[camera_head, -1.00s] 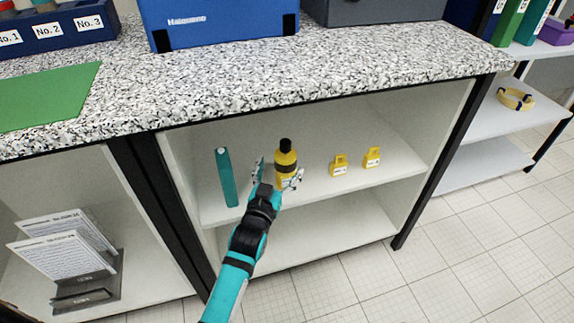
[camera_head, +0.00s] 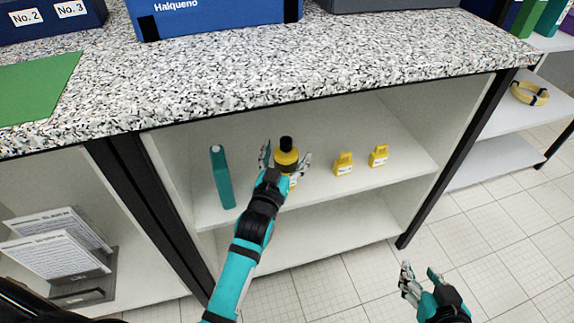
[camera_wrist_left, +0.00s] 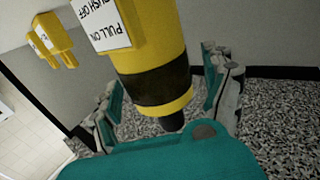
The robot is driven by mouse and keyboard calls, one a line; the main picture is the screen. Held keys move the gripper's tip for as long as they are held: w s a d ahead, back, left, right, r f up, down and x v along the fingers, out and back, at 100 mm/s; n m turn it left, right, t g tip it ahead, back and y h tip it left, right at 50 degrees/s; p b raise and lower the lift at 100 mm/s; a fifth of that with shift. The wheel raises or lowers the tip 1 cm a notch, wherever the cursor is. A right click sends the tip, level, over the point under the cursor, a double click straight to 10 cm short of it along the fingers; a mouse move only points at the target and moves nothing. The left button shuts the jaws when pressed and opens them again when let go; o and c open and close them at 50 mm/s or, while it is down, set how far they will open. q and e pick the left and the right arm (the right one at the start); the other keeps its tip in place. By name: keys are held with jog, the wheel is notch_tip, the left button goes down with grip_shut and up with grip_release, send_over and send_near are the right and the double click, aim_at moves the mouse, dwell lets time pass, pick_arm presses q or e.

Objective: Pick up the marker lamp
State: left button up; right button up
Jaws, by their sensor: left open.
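The marker lamp (camera_head: 286,155) is a yellow cylinder with a black cap and a black band, upright on the upper shelf under the worktop. In the left wrist view the lamp (camera_wrist_left: 158,50) fills the middle and carries a white label with "PULL ON" lettering. My left gripper (camera_head: 286,160) is open, with one finger on each side of the lamp; gaps show between fingers and lamp in the wrist view (camera_wrist_left: 165,100). My right gripper (camera_head: 421,280) is open and empty over the floor at the lower right.
A teal box-like item (camera_head: 222,177) stands left of the lamp. Two yellow padlock-shaped items (camera_head: 343,164) (camera_head: 379,156) stand to its right. The speckled worktop (camera_head: 330,65) overhangs the shelf, and a black post (camera_head: 150,205) stands at the left.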

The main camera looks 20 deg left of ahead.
pick_arm(q)
jog(key=shift+c, duration=0.3)
jog(key=shift+r, duration=0.1)
jog(key=c, duration=1.5)
